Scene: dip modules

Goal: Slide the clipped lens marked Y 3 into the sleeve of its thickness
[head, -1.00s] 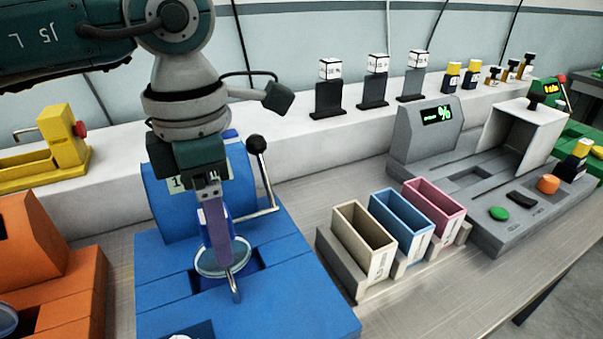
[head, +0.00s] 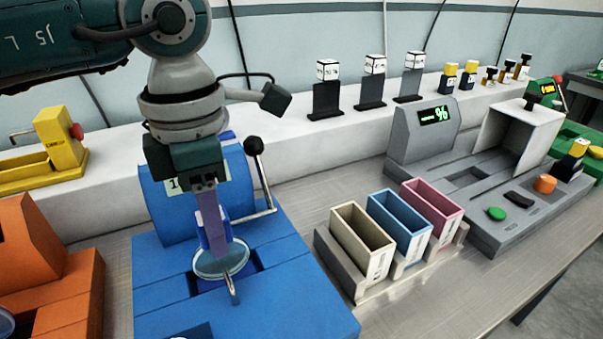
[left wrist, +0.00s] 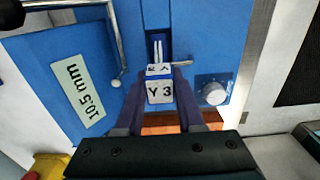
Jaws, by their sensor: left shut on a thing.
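My left gripper (head: 213,245) points down over the blue machine (head: 270,290) and is shut on the clip of the lens. In the left wrist view the clip (left wrist: 159,91) sits between the fingers and its white face reads Y 3. The clear round lens (head: 214,264) shows below the fingers in the head view, at the slot of the blue machine. I cannot tell whether it touches the machine. Three open sleeves, beige (head: 348,236), blue (head: 399,214) and pink (head: 432,204), stand to the right. Their labels are too small to read. My right gripper is not in view.
The blue machine has a lever with a black knob (head: 254,146) beside the gripper. A plate (left wrist: 78,92) on it reads 10.5 mm. Bare table lies in front of the sleeves.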

